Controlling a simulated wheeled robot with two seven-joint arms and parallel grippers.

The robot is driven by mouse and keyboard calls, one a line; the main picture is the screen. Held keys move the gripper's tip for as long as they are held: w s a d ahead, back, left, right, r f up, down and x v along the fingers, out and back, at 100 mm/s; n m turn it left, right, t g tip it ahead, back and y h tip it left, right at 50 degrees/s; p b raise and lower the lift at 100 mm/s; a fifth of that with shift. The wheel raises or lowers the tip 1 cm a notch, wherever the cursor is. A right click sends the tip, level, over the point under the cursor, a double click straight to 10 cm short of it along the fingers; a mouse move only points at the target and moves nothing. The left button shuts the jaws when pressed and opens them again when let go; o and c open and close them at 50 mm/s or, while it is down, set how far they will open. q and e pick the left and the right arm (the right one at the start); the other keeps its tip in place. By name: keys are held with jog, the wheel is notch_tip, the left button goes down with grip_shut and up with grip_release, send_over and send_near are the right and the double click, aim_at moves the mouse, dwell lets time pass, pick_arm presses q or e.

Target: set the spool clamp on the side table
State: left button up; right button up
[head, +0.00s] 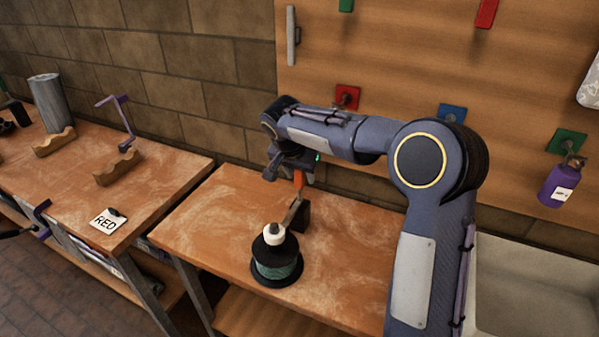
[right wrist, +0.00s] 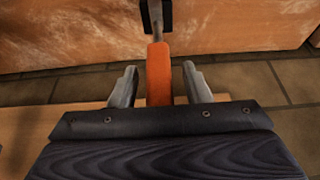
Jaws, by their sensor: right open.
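The spool clamp has an orange handle (head: 299,180), which also shows in the right wrist view (right wrist: 159,75), a thin metal bar and a dark block (head: 303,216). It is by a spool of green cord (head: 277,268) with a black flange and white top, on a wooden table (head: 345,253). I cannot tell whether clamp and spool touch. My right gripper (head: 293,171) is at the handle; in the right wrist view its open fingers (right wrist: 159,88) stand on either side of the handle, with gaps. My left gripper is out of view. I cannot tell which table is the side table.
A pegboard (head: 400,65) with coloured hook plates is behind. A pale sink (head: 535,290) is at the right.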

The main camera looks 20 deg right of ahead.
grip_shut()
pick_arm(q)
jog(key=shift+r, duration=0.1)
pick_arm(e)
jog(key=shift+r, duration=0.1)
